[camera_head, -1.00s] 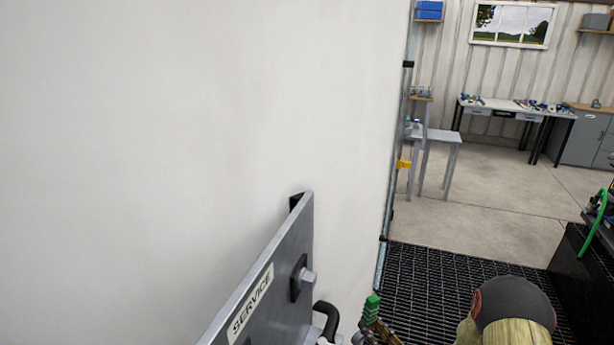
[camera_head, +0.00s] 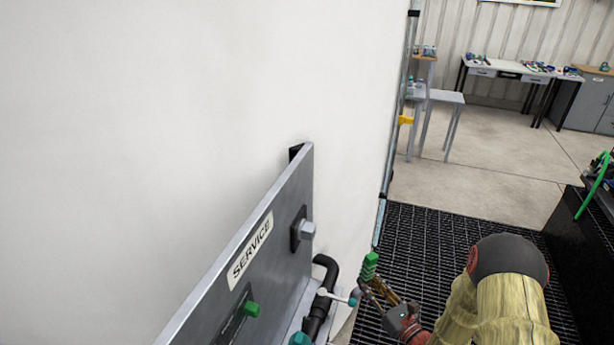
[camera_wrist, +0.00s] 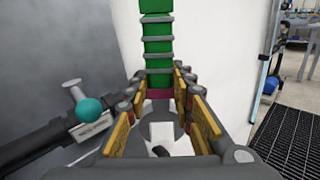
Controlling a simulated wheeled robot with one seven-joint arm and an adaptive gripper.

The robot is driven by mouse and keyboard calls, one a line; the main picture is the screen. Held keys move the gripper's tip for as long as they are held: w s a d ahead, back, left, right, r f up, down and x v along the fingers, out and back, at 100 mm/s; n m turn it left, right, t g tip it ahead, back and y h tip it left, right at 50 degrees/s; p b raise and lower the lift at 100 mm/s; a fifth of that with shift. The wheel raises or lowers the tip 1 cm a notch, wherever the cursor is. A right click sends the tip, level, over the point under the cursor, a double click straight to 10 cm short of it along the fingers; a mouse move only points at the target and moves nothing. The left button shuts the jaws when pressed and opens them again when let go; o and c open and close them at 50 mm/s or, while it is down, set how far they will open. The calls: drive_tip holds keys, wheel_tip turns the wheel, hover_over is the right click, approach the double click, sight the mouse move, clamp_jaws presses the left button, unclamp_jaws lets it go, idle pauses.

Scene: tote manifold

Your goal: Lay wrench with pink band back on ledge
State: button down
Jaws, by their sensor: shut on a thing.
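My gripper (camera_head: 368,285) is at the lower middle of the head view, right of the service panel and its black pipe. In the wrist view its yellow-padded fingers (camera_wrist: 158,95) are shut on the wrench (camera_wrist: 158,45). The wrench's green handle with grey rings sticks out past the fingertips, and a dark pink band shows close to the pads. The green handle (camera_head: 370,266) also points up in the head view. I cannot clearly make out the ledge.
The grey SERVICE panel (camera_head: 275,235) stands against a white wall (camera_head: 190,110). A black pipe (camera_head: 322,305) with a teal-knobbed valve (camera_head: 352,300) lies close left of my gripper. Dark grating (camera_head: 430,235) covers the floor to the right. A black unit (camera_head: 585,240) stands far right.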

sight(374, 255)
drive_tip(key=shift+d+f+h, duration=0.2)
drive_tip(key=shift+f+h, duration=0.1)
drive_tip(key=shift+f, duration=0.2)
drive_tip(key=w+r+h, duration=0.1)
drive_tip(key=r, duration=0.3)
drive_tip(key=r+m+t+h, duration=0.1)
drive_tip(key=r, duration=0.4)
drive_tip(key=w+r+m+h, duration=0.1)
drive_tip(key=r, duration=0.4)
drive_tip(key=shift+w+d, duration=0.1)
drive_tip(key=shift+w, duration=0.2)
drive_tip(key=shift+a+r, duration=0.3)
drive_tip(key=shift+f, duration=0.1)
